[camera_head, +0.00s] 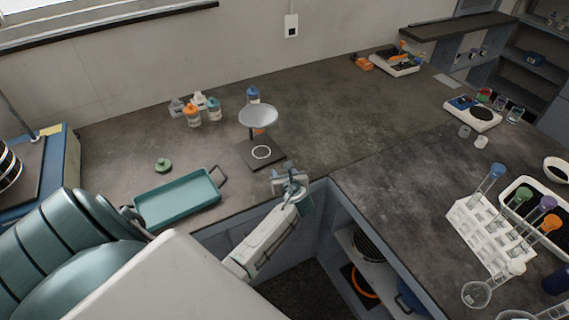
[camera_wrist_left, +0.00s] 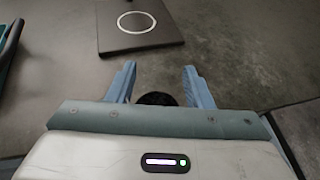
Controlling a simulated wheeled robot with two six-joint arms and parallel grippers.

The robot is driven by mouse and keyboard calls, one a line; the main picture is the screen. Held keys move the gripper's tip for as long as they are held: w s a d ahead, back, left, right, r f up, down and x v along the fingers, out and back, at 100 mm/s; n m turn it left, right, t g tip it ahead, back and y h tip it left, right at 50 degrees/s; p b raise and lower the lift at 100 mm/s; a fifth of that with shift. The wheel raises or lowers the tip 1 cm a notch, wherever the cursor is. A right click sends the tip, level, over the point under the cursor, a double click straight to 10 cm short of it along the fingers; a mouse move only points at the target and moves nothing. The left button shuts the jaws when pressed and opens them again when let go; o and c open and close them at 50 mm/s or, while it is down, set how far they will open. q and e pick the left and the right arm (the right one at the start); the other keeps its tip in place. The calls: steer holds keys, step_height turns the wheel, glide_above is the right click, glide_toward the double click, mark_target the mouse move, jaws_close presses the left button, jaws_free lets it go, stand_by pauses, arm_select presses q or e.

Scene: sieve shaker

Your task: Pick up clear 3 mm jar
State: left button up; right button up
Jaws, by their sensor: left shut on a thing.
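My left gripper (camera_head: 291,182) is at the front edge of the back bench, just in front of the black plate with a white ring (camera_head: 251,162). In the left wrist view its two blue fingers (camera_wrist_left: 158,84) stand apart, with a dark round thing (camera_wrist_left: 157,98) between them. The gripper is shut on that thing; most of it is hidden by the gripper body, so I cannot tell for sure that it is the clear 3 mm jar. The black plate also shows ahead in the wrist view (camera_wrist_left: 110,40). My right gripper is not in view.
A funnel (camera_head: 258,116) stands over the plate. A teal tray (camera_head: 180,200) and a green lid (camera_head: 162,165) lie to the left. Capped bottles (camera_head: 193,117) stand behind. A tube rack (camera_head: 485,235) and a balance (camera_head: 472,114) are on the right bench. The bench middle is clear.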

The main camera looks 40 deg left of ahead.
arm_select(q)
steer(key=o, duration=1.1)
steer(key=shift+s+d, duration=0.1)
steer(key=shift+d, duration=0.05)
steer(key=shift+s+d+r, duration=0.1)
steer(key=shift+s+d, duration=0.05)
steer(key=shift+d, duration=0.1)
steer(key=b+v, duration=0.2)
steer(key=v, duration=0.8)
steer(key=shift+a+r, duration=0.1)
steer(key=shift+r, duration=0.05)
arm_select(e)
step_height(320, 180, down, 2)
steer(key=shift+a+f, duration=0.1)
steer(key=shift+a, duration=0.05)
